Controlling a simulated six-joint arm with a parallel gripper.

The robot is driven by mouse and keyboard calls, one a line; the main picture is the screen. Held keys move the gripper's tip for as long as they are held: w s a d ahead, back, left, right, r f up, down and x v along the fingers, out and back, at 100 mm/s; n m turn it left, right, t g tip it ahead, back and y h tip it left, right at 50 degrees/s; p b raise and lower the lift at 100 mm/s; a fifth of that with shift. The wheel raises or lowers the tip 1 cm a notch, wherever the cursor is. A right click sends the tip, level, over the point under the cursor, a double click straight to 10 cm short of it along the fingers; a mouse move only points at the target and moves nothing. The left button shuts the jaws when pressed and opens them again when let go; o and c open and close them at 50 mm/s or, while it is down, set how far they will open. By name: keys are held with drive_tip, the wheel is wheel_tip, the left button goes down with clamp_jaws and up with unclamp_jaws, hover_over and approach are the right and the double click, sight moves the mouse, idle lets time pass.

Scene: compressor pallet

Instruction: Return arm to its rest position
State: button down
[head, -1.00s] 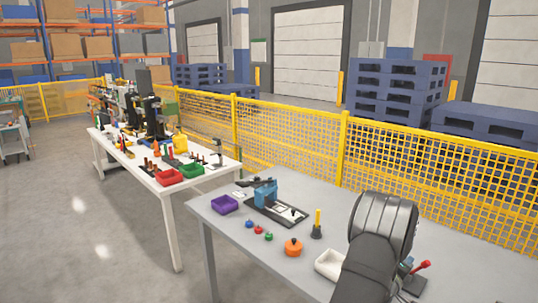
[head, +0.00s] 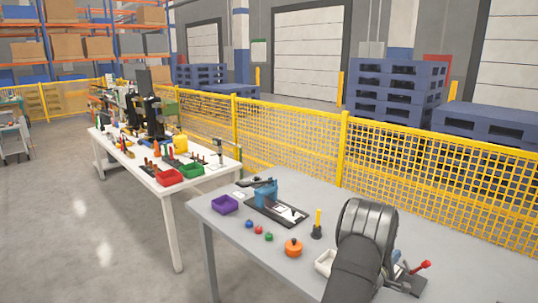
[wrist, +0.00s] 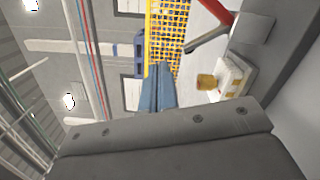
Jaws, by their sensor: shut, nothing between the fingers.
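My arm (head: 365,235) shows in the head view as a large dark grey link over the right part of the grey table. In the wrist view my gripper (wrist: 162,68) shows as two blue-grey fingers close together, shut and empty. They point toward the yellow fence and the wall, and touch nothing that I can see.
A yellow fence (head: 290,130) stands behind.

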drive_tip(key=shift+s+r, duration=0.1)
idle(0.3)
drive_tip(key=shift+s+d+r+m, duration=0.2)
drive_tip(key=shift+d+r+m, duration=0.1)
drive_tip(key=shift+m, duration=0.4)
drive_tip(key=s+a+r+m, duration=0.25)
drive_tip(key=s+m, duration=0.55)
drive_tip(key=s, duration=0.4)
drive_tip(key=w+f+n, duration=0.1)
drive_tip(key=w+n, duration=0.2)
drive_tip(key=w, duration=0.1)
drive_tip(key=w+d+f+n, duration=0.1)
drive_tip(key=w+n, duration=0.2)
drive_tip(key=w, duration=0.1)
drive_tip(key=w+f+n, duration=0.1)
drive_tip(key=w+n, duration=0.3)
drive_tip(key=w, duration=0.1)
drive_tip(key=shift+d+f, duration=0.2)
drive_tip(key=shift+f, duration=0.2)
drive_tip(key=v, duration=1)
drive_tip(key=shift+s+r, duration=0.1)
drive_tip(key=shift+s, duration=0.05)
